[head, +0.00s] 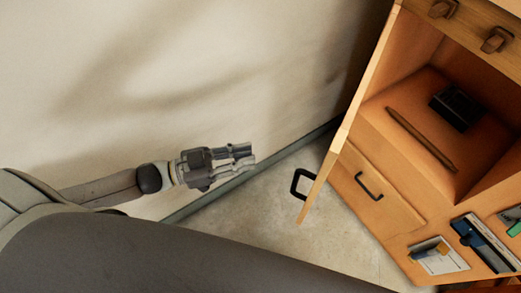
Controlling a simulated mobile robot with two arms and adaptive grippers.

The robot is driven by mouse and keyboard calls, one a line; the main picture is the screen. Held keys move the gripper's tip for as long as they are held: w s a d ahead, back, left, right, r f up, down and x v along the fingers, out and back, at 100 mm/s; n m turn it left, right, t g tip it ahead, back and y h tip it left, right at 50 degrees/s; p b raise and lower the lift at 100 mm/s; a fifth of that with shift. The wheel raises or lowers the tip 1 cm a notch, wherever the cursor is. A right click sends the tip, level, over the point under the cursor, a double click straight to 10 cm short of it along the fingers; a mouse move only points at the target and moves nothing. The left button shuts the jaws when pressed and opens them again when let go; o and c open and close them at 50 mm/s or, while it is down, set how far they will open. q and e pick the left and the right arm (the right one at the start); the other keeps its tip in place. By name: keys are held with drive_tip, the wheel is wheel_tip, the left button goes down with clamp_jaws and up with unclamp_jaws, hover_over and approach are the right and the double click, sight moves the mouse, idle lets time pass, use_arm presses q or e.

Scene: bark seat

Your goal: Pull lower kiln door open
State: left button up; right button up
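A tall wooden cabinet stands at the right of the head view; nothing in it is clearly marked as a kiln. A thin wooden door panel (344,133) shows nearly edge-on along its left side, standing out from the front. A black loop handle (294,183) sits on its outer face near the lower end. A lower wooden front (388,207) with another black handle (368,187) looks closed. My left gripper (249,156) is left of the door handle, apart from it, fingers pointing right. No object shows between its fingers; their gap is unclear. My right gripper is out of view.
An open compartment holds a black box (457,108) and a brown stick (422,139). Small cards and a dark flat item (482,243) are on the lower right front. A pale wall (180,70) runs behind my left arm. Bare floor (270,215) lies below the gripper.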

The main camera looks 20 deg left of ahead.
use_arm(q)
drive_tip(key=x, duration=0.4)
drive_tip(key=shift+w+d, duration=0.15)
drive_tip(key=shift+d, duration=0.1)
drive_tip(key=shift+c, duration=0.2)
clamp_jaws()
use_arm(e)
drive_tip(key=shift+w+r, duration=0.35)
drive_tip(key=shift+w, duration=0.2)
use_arm(q)
drive_tip(key=shift+o, duration=0.2)
unclamp_jaws()
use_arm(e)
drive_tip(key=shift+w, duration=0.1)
